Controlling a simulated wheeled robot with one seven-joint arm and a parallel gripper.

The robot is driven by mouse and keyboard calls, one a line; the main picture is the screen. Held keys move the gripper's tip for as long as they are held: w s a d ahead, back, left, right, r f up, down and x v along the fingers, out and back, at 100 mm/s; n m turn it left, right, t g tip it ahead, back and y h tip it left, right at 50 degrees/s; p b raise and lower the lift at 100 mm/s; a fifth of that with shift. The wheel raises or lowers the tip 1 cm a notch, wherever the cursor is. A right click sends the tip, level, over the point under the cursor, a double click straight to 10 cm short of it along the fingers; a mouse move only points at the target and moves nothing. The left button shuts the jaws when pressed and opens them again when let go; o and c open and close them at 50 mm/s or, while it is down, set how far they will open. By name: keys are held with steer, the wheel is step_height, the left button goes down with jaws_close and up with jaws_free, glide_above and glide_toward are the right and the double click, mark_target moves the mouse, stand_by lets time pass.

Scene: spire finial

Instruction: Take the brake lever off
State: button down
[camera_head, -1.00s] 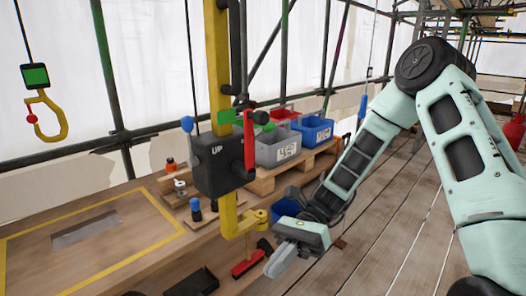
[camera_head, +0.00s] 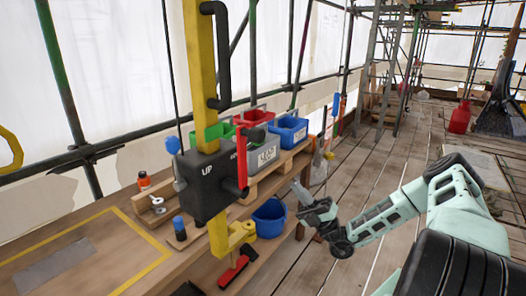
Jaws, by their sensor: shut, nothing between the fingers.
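The red lever (camera_head: 242,162), which looks like the brake lever, hangs on the right face of a dark control box (camera_head: 207,188) marked "UP". The box is fixed on a yellow upright post (camera_head: 199,75). The lever stands roughly upright, with a dark knob near its top. My gripper (camera_head: 297,187) is shut and empty. It is to the right of the lever and apart from it, over the plank floor beside the bench.
A blue bucket (camera_head: 270,220) and a red brush (camera_head: 233,272) lie below. A yellow-outlined bench (camera_head: 95,245) is at left. The plank floor (camera_head: 375,190) at right is largely clear.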

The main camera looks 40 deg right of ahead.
steer(key=p+x, duration=0.6)
steer(key=x, duration=0.8)
steer(key=shift+p, duration=0.4)
steer(key=shift+a, duration=0.1)
steer(key=shift+r, duration=0.1)
